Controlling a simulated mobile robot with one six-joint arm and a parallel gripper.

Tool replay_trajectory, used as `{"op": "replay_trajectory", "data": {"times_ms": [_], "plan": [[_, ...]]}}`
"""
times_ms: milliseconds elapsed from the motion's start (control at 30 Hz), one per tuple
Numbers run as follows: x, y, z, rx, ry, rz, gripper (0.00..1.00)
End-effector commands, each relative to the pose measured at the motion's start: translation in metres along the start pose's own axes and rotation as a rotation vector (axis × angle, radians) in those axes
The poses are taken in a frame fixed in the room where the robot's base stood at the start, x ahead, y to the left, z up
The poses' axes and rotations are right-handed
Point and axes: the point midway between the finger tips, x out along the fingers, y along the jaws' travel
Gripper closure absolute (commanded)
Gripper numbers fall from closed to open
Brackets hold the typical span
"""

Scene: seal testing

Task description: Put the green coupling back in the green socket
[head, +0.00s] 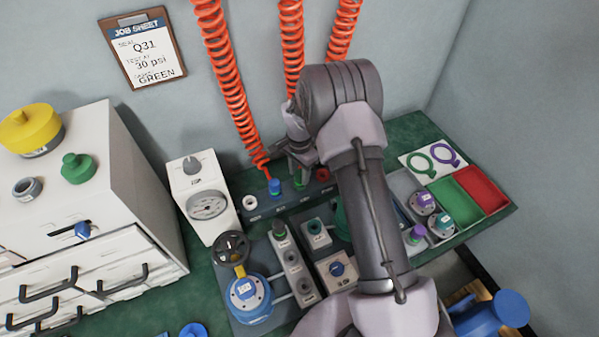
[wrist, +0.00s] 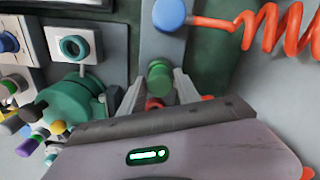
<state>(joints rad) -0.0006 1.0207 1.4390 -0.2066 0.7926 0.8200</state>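The green coupling (wrist: 159,76) shows between the fingertips in the wrist view, with the fingers against its two sides. My gripper (wrist: 159,85) appears shut on it. In the head view my gripper (head: 299,165) is low over the dark connector strip at the back of the bench, and a bit of green (head: 299,183) shows just below it. The green socket is hidden under the coupling and gripper, so I cannot tell whether the coupling is seated or just above it.
A blue coupling (head: 274,187) on an orange coiled hose (head: 232,80) stands close left on the strip. A white ring (head: 250,203) is farther left, and a red one (head: 323,175) is right of my gripper. A gauge box (head: 198,190) stands left.

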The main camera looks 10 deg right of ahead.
Motion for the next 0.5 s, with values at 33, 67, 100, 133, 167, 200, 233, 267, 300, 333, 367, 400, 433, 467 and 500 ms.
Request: {"op": "replay_trajectory", "data": {"times_ms": [33, 67, 100, 133, 167, 200, 233, 267, 300, 333, 367, 400, 433, 467, 500], "plan": [[-0.001, 0.000, 0.000, 0.000, 0.000, 0.000, 0.49], [-0.001, 0.000, 0.000, 0.000, 0.000, 0.000, 0.43], [-0.001, 0.000, 0.000, 0.000, 0.000, 0.000, 0.43], [-0.001, 0.000, 0.000, 0.000, 0.000, 0.000, 0.43], [-0.001, 0.000, 0.000, 0.000, 0.000, 0.000, 0.43], [-0.001, 0.000, 0.000, 0.000, 0.000, 0.000, 0.43], [-0.001, 0.000, 0.000, 0.000, 0.000, 0.000, 0.43], [-0.001, 0.000, 0.000, 0.000, 0.000, 0.000, 0.43], [0.000, 0.000, 0.000, 0.000, 0.000, 0.000, 0.43], [-0.001, 0.000, 0.000, 0.000, 0.000, 0.000, 0.43], [-0.002, 0.000, 0.000, 0.000, 0.000, 0.000, 0.43], [-0.006, 0.000, 0.000, 0.000, 0.000, 0.000, 0.43], [-0.010, 0.000, 0.000, 0.000, 0.001, -0.001, 0.43], [-0.016, 0.000, 0.000, -0.001, 0.001, -0.001, 0.43], [-0.027, -0.001, -0.001, -0.001, 0.002, -0.002, 0.43]]}}
